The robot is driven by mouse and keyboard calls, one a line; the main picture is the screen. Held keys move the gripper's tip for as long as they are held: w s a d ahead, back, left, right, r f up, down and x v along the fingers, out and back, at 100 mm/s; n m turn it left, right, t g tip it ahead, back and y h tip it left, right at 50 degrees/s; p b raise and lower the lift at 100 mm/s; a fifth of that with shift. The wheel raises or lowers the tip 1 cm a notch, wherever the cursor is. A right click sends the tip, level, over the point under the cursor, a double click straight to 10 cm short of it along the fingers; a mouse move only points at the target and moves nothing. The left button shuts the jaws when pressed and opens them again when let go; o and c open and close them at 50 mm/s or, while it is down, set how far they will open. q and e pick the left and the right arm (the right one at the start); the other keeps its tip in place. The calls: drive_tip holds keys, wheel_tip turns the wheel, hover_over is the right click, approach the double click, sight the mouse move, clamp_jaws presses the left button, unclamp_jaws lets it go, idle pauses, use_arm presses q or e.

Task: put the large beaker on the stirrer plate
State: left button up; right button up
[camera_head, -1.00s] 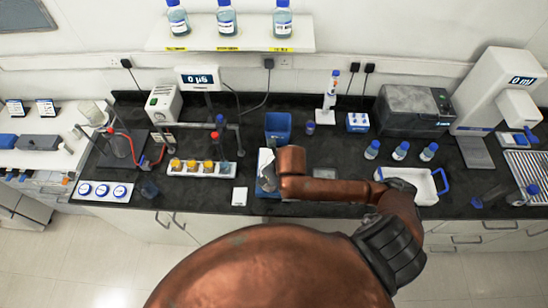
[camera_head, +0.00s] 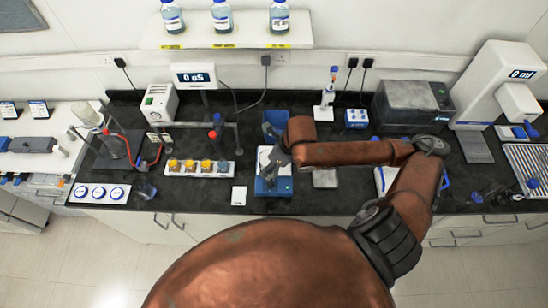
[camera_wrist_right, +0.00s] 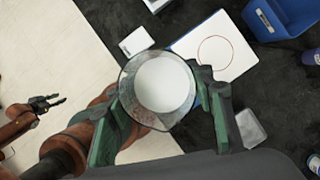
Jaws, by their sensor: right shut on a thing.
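My right gripper (camera_wrist_right: 172,100) is shut on the large beaker (camera_wrist_right: 128,92), a clear glass with a whitish round area inside, seen from above between the green fingers. The stirrer plate (camera_wrist_right: 228,50) has a white top with a red circle. In the wrist view it lies beyond the beaker to the upper right, partly covered by the beaker and a finger. In the head view the stirrer plate (camera_head: 285,186) shows a blue front, with my right gripper (camera_head: 271,168) over it; the beaker is hard to make out there. My left gripper (camera_wrist_right: 47,103) is at the wrist view's left, fingers apart.
A blue bin (camera_head: 268,127) stands behind the plate. A grey block (camera_head: 325,179) is to the right. My arm partly covers a white tray with blue handles.

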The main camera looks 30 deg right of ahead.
drive_tip(key=shift+w+d+f+b, duration=0.4)
drive_tip(key=shift+w+b, duration=0.15)
drive_tip(key=shift+b, duration=1.2)
drive_tip(key=shift+w+d+f+b, duration=0.3)
drive_tip(key=shift+w+d+b, duration=0.15)
drive_tip(key=shift+b, duration=1.25)
drive_tip(key=shift+w+d, duration=0.25)
drive_tip(key=shift+w, duration=0.05)
drive_tip(key=w+d+f, duration=0.1)
drive_tip(key=w+f, duration=0.1)
drive_tip(key=w+d+f+p, duration=0.1)
drive_tip(key=w+d+f, duration=0.1)
drive_tip(key=f, duration=0.1)
drive_tip(key=w+d+f, duration=0.2)
drive_tip(key=shift+w+d+f+p, duration=0.15)
drive_tip(key=shift+w+d+p, duration=0.1)
drive_tip(key=shift+p, duration=0.1)
drive_tip(key=shift+f, duration=0.35)
wheel_tip(320, 180, down, 3)
drive_tip(key=shift+w+r+p, duration=0.1)
drive_tip(key=shift+r+p, duration=0.05)
drive_tip(key=shift+p, duration=0.3)
drive_tip(key=o, duration=1.4)
drive_tip(key=shift+c, duration=0.2)
drive_tip(key=shift+d, duration=0.1)
